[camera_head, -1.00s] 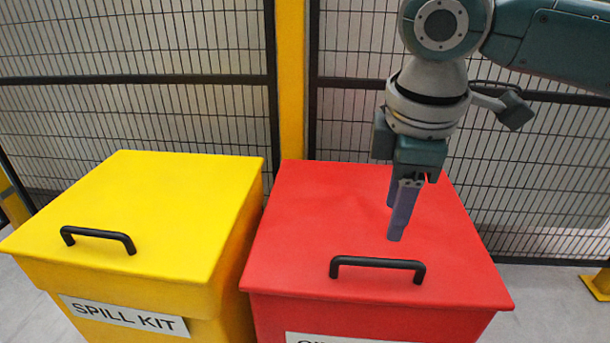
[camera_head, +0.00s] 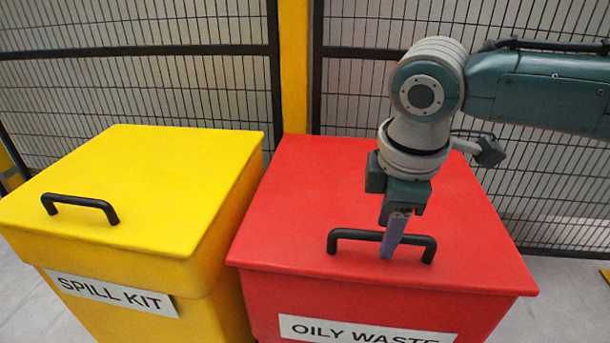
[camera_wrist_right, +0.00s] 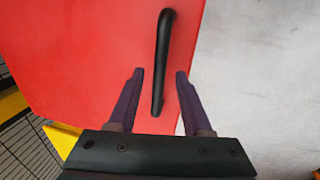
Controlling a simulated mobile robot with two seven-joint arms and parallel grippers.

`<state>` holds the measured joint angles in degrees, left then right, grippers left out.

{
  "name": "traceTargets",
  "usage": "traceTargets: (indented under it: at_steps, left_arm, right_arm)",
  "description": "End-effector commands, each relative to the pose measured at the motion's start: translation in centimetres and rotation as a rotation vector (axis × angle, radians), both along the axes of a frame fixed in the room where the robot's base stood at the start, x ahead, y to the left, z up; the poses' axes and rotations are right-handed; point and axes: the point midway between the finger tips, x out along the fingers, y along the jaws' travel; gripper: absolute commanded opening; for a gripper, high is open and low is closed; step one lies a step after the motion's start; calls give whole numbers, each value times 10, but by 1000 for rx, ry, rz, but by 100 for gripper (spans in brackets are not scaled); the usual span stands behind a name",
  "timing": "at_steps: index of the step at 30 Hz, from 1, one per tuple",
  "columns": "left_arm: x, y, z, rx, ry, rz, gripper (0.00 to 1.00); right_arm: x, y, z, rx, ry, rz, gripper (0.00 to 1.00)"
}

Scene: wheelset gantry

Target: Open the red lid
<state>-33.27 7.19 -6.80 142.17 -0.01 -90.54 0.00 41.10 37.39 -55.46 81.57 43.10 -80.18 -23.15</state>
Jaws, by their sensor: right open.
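The red lid (camera_head: 300,200) is shut on the red bin labelled "OILY WASTE" in the head view. Its black bar handle (camera_head: 352,234) runs near the front edge. My right gripper (camera_head: 393,245) points down over the right part of the handle and hides some of it. In the right wrist view, the handle (camera_wrist_right: 161,60) stretches away from between the two open fingers of my right gripper (camera_wrist_right: 158,75). Its near end lies between them, and neither finger clearly touches it. The red lid (camera_wrist_right: 80,60) fills the left of that view. My left gripper is not in view.
A yellow bin with a yellow lid (camera_head: 150,180), a black handle (camera_head: 80,207) and a "SPILL KIT" label stands close on the left. A mesh fence (camera_head: 130,60) with a yellow post (camera_head: 294,65) stands behind both bins. Grey floor (camera_wrist_right: 255,70) is clear beyond the red lid's edge.

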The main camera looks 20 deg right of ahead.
Motion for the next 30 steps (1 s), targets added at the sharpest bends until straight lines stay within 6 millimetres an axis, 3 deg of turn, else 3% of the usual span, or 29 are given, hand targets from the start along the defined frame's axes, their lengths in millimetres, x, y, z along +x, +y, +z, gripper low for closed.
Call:
traceTargets:
  at_steps: [5, 18, 30]
  left_arm:
    - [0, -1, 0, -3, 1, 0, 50]
    - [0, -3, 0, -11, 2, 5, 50]
    - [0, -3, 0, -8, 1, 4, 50]
  right_arm:
    - [0, 0, 1, 0, 0, 0, 50]
    - [0, 0, 1, 0, 0, 0, 0]
    - [0, 0, 1, 0, 0, 0, 0]
